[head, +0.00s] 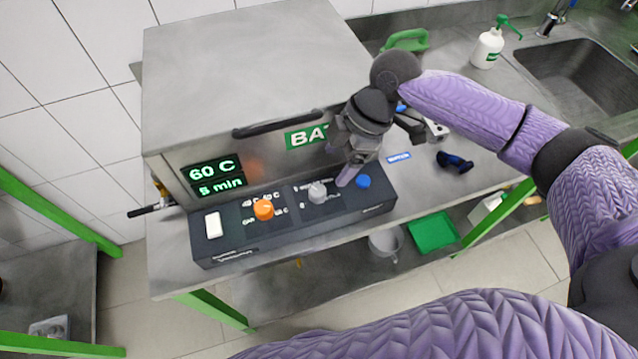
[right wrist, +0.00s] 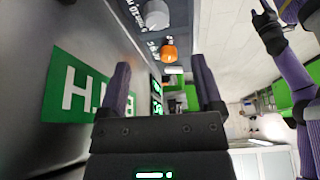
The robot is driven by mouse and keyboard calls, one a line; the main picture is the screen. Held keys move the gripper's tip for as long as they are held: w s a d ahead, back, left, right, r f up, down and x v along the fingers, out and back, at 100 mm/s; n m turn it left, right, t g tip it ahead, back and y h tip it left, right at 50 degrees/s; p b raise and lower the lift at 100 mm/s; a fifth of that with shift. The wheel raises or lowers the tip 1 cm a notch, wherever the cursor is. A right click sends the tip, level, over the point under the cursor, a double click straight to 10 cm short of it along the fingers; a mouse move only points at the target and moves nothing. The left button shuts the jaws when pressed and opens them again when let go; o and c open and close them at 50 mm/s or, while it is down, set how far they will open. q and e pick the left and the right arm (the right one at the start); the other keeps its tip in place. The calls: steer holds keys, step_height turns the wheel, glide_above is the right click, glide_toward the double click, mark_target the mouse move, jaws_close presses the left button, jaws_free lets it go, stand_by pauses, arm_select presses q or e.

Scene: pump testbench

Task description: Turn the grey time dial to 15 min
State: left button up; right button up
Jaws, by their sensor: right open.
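The grey time dial (head: 317,192) is on the dark control panel (head: 225,249), between an orange dial (head: 263,209) and a blue button (head: 363,181). The display (head: 217,177) reads 60 C and what looks like 5 min. My right gripper (head: 349,176) is open and empty, just right of the grey dial and apart from it. In the right wrist view the grey dial (right wrist: 157,14) shows at the top, beyond the spread fingers (right wrist: 162,85). A dark gripper on a purple arm, seemingly my left (right wrist: 265,22), shows small at upper right there.
The steel oven (head: 250,60) with a dark door handle (head: 290,123) stands behind the panel. A white switch (head: 213,224) is at the panel's left. A soap bottle (head: 488,47) and sink (head: 580,70) are at right. A green tray (head: 432,231) sits below the bench.

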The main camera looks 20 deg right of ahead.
mark_target(317, 190)
steer(key=b+x, duration=0.1)
steer(key=x, duration=0.7)
steer(key=shift+w+f+b, duration=0.15)
steer(key=shift+w+b, duration=0.1)
steer(key=shift+b, duration=0.15)
steer(key=shift+a+f, duration=0.15)
steer(key=shift+f, duration=0.3)
steer(key=c, duration=0.9)
steer(key=shift+c, duration=1.1)
jaws_close()
